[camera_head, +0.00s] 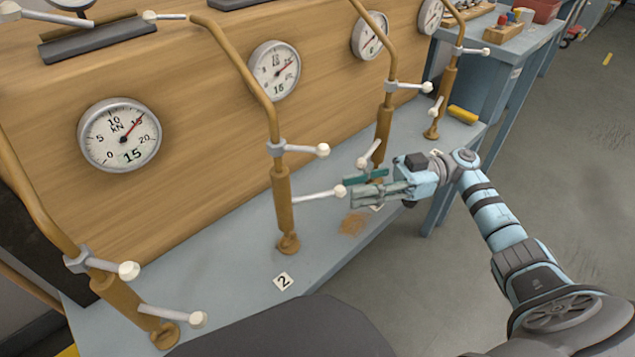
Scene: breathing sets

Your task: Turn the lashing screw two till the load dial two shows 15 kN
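The lashing screw two (282,205) is an upright tan screw beside the number 2 plate (283,281). Its lower white bar ends in a round knob (340,191) pointing right. My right gripper (351,190) has its fingertips right at this knob, one finger above the other with a gap between; I cannot tell whether they touch it. A round dial (120,135) on the wooden panel, left of the screw, has 15 printed large at the bottom; its red needle points at about 15. I see no number marking it as two. My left gripper is out of view.
Another dial (275,71) hangs right of the pipe. Similar screws stand at the left front (125,300) and to the right (383,140), with knobbed bars sticking out. A yellow cylinder (463,115) lies at the far bench end. Bare bench top lies around plate 2.

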